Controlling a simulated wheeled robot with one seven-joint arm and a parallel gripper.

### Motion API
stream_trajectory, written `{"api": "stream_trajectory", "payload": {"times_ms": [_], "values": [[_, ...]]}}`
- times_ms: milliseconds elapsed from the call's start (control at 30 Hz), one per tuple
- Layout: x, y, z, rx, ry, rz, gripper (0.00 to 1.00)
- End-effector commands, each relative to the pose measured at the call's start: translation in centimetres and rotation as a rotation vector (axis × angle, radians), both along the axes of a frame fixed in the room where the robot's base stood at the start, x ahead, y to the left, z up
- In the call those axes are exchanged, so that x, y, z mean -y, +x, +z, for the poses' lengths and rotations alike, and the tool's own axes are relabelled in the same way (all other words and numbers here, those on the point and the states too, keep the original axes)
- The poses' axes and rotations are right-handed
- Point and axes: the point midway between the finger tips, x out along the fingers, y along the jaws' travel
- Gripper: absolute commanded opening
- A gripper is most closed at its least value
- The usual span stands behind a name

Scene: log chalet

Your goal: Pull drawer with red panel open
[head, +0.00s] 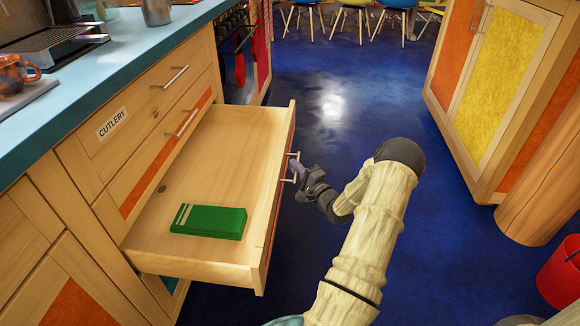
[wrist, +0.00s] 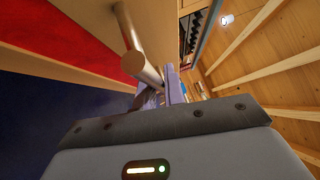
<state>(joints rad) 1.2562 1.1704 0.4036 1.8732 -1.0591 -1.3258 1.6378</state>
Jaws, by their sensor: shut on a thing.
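The drawer (head: 195,160) stands pulled well out from the counter in the head view. Its front faces right, nearly edge-on, and its red panel shows in the wrist view (wrist: 65,35). My gripper (head: 298,172) is at the front of the drawer and shut on its metal bar handle (wrist: 130,45). In the wrist view the handle runs down to my fingers (wrist: 165,92), where its far part is partly hidden. A green box (head: 210,221) with pale stripes lies inside the drawer.
Above the open drawer are closed drawers, one labelled CUTLERY (head: 112,123). Blue floor (head: 330,85) is clear beyond my arm. A cabinet with yellow and orange panels (head: 500,75), a wooden post (head: 540,195) and a red bin (head: 562,275) stand at right.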

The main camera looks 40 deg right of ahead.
Motion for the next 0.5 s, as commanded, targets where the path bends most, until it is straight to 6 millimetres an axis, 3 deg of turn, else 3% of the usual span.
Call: {"api": "stream_trajectory", "payload": {"times_ms": [233,267,333,500], "values": [[-0.12,-0.04,-0.25,-0.005,0.002,0.002,0.00],[-0.12,-0.04,-0.25,-0.005,0.002,0.002,0.17],[-0.10,-0.02,-0.22,-0.005,0.002,0.002,0.30],[-0.06,0.01,-0.13,-0.003,0.000,0.001,0.32]]}}
